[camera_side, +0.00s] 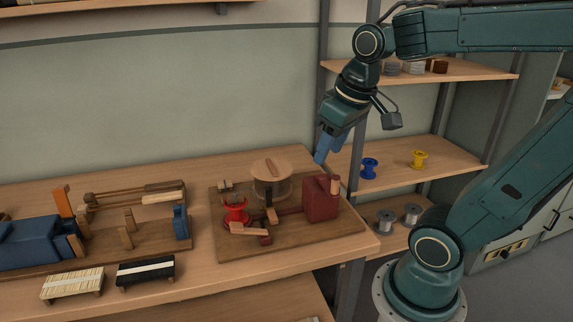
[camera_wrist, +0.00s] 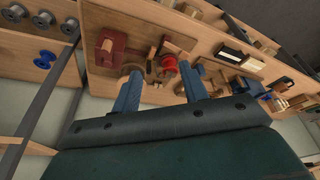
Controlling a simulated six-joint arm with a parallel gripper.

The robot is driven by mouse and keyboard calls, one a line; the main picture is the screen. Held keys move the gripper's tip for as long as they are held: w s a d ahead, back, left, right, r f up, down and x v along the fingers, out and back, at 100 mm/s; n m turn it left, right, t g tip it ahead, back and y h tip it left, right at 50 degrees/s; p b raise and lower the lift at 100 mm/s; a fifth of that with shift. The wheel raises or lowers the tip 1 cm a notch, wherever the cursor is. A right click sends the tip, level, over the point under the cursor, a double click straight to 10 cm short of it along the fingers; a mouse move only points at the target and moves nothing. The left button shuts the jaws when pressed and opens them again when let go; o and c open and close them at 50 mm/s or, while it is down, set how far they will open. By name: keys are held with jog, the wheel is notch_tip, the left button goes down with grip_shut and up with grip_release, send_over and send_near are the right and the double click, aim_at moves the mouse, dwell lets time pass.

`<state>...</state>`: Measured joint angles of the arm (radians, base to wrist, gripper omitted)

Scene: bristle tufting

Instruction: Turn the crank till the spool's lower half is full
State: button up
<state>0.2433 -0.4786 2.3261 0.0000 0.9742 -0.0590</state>
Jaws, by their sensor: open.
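A red spool (camera_side: 236,213) stands upright at the left of a winding device on a brown board (camera_side: 290,236). It also shows in the wrist view (camera_wrist: 169,66), beyond my fingers. How much thread is on its lower half is too small to tell. A dark red block (camera_side: 320,199) with a short upright wooden peg (camera_side: 334,184) stands at the board's right. A wooden bar (camera_side: 243,228) lies before the spool. I cannot tell which part is the crank's handle. My gripper (camera_side: 322,155) is open and empty, above and behind the block, touching nothing.
A round wooden disc (camera_side: 271,169) stands behind the spool. Left are a blue vise-like tool (camera_side: 30,244) and two brushes, one pale (camera_side: 72,284), one black (camera_side: 146,270). Shelves on the right hold blue (camera_side: 370,168), yellow (camera_side: 418,159) and grey spools. Air around my gripper is clear.

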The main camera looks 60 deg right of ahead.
jog(key=w+d+f+m+g, duration=0.1)
jog(key=w+d+m+g, duration=0.15)
jog(key=d, duration=0.55)
jog(key=m, duration=0.1)
send_over(336, 177)
notch_tip(336, 177, down, 3)
jog(key=shift+r+g+y, duration=0.1)
jog(key=shift+g+y, duration=0.3)
jog(key=shift+g, duration=0.05)
notch_tip(336, 177, down, 14)
jog(key=shift+r, duration=0.1)
grip_shut()
